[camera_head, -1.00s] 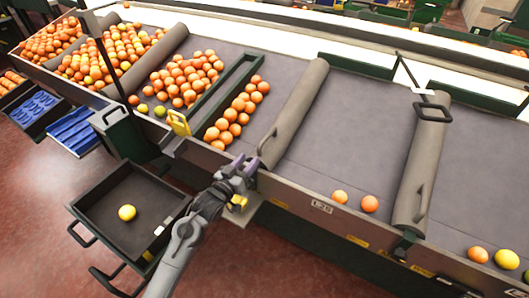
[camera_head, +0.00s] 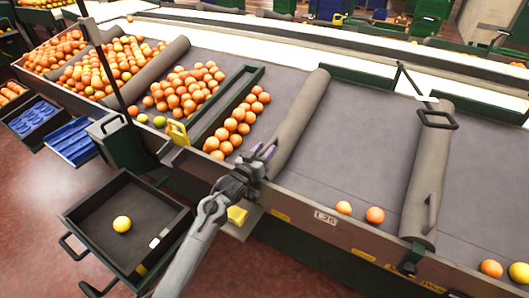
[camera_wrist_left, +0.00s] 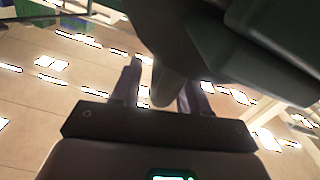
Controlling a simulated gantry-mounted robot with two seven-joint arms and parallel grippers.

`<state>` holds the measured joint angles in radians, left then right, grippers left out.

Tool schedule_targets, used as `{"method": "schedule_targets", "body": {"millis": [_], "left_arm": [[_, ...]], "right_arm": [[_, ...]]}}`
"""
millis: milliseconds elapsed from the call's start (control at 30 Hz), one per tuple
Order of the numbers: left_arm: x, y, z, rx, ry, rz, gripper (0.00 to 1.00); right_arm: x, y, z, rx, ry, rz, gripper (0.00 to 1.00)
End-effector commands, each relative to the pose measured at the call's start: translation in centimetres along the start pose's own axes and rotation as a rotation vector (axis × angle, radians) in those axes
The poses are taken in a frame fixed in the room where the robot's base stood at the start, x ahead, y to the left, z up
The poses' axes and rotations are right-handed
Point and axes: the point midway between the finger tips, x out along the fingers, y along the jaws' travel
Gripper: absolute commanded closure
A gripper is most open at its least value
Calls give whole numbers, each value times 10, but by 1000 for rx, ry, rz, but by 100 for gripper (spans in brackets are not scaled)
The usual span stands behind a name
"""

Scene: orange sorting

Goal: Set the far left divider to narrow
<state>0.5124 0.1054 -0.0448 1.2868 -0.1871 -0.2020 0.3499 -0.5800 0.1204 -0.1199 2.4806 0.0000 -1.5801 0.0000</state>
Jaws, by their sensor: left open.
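Several padded grey dividers lie across the sloping sorting table in the head view. A right padded divider (camera_head: 427,175) has a dark handle. My right gripper is out of view.
A dark tray (camera_head: 88,216) holding one yellow fruit sits below. The belt right of the middle divider is mostly clear.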

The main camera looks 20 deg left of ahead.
Motion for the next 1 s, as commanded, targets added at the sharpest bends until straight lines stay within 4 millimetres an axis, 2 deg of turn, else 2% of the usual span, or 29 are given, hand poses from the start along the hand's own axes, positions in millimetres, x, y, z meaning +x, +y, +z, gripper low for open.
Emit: {"method": "schedule_targets", "body": {"millis": [333,600,633,867,1000], "left_arm": [[3,0,0,0,0,0,56],[2,0,0,0,0,1,97],[2,0,0,0,0,1,100],[3,1,-1,0,1,2,100],[3,16,-1,-2,0,4,100]], "right_arm": [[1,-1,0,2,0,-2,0],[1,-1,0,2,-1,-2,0],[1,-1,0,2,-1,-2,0],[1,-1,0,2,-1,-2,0],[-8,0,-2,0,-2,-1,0]]}}
